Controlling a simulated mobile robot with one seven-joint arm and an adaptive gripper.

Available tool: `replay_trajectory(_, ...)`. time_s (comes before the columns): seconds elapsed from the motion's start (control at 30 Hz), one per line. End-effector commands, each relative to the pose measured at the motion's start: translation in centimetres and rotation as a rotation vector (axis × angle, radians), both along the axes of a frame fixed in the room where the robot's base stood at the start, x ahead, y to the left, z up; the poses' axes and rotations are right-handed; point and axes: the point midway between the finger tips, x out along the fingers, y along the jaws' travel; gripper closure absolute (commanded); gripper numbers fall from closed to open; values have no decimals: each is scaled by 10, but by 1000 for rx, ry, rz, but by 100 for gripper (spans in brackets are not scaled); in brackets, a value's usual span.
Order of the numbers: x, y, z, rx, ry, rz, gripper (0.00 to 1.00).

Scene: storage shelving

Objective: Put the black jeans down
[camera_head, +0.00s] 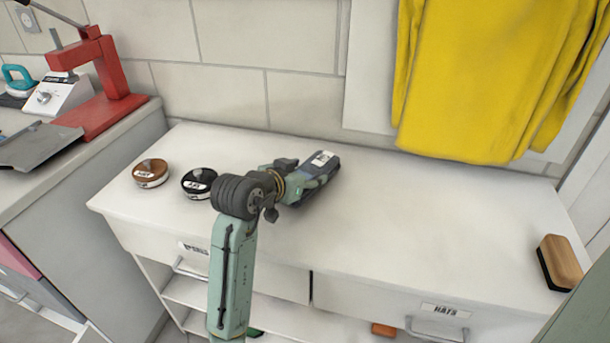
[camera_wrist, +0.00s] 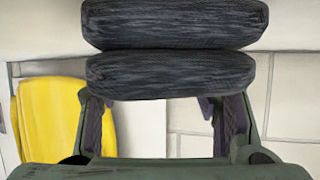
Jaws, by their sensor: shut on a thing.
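The black jeans (camera_head: 318,184) are a dark folded bundle with a white label, over the middle of the white cabinet top in the head view. My gripper (camera_head: 300,181) is shut on them from the left. In the wrist view the jeans (camera_wrist: 170,76) show as two thick, dark, streaked folds at the fingertips, spanning the gap between the fingers. Part of the jeans is hidden behind my gripper in the head view. I cannot tell whether they touch the cabinet top or hang just above it.
The white cabinet top (camera_head: 420,220) is clear to the right, up to a wooden brush (camera_head: 560,262). A brown tin (camera_head: 151,173) and a black tin (camera_head: 199,183) stand left of my gripper. A yellow garment (camera_head: 490,80) hangs on the wall behind.

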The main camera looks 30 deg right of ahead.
Motion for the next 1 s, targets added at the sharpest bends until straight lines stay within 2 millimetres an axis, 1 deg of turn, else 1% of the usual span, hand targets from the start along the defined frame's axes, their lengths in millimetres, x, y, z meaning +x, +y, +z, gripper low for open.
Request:
replay_trajectory(0.03, 0, 1, -4, -2, 2, 3, 91)
replay_trajectory(0.13, 0, 1, -9, -2, -2, 2, 91)
replay_trajectory(0.37, 0, 1, -10, -3, -3, 1, 91)
replay_trajectory(0.47, 0, 1, -14, -2, -2, 2, 91)
replay_trajectory(0.5, 0, 1, -15, -1, -1, 1, 42)
replay_trajectory(0.83, 0, 1, -14, -1, -1, 1, 20)
replay_trajectory(1.0, 0, 1, -14, -1, -1, 1, 20)
